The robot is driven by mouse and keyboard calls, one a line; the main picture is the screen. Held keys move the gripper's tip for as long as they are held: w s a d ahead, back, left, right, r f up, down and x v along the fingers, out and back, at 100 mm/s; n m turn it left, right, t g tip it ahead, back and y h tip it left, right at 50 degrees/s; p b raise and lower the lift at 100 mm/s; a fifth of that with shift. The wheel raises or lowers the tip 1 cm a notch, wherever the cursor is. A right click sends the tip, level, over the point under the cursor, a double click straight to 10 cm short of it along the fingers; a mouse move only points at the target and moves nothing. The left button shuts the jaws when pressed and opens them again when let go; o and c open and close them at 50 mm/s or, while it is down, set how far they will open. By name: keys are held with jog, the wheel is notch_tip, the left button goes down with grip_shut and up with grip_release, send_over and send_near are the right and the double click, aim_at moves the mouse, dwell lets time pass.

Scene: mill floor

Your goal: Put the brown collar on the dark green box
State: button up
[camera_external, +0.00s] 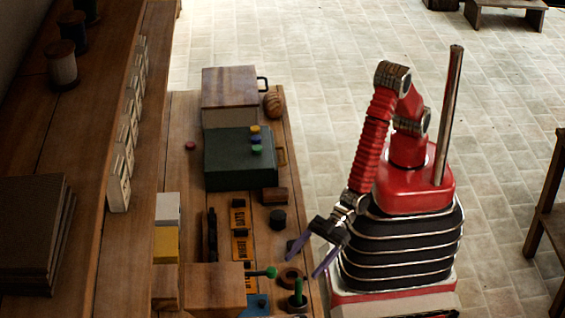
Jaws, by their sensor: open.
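The brown collar (283,281) looks like a thick ring lying flat near the front right edge of the bench. The dark green box (226,158) sits farther back on the bench, with a tan handle on its right side. Small yellow (255,129), blue (256,139) and green (257,149) pieces sit on its lid. My gripper (303,267) is open, with its two purple fingers pointing down beside and above the collar. I cannot tell how high the tips are. Nothing is seen between them.
A green peg (298,287) on a base stands just in front of the collar. A green-knobbed piece (270,272), a dark cylinder (277,219) and a brown block (275,195) are near. A wood-topped box (229,88) and a striped round object (273,104) stand behind the green box.

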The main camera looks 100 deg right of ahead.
aim_at(296, 272)
jog(key=shift+x, duration=2.6)
jog(key=shift+f, duration=0.1)
jog(key=shift+d, duration=0.1)
jog(key=shift+c, duration=0.4)
jog(key=c, duration=1.3)
notch_tip(296, 272, up, 10)
jog(key=shift+r, duration=0.1)
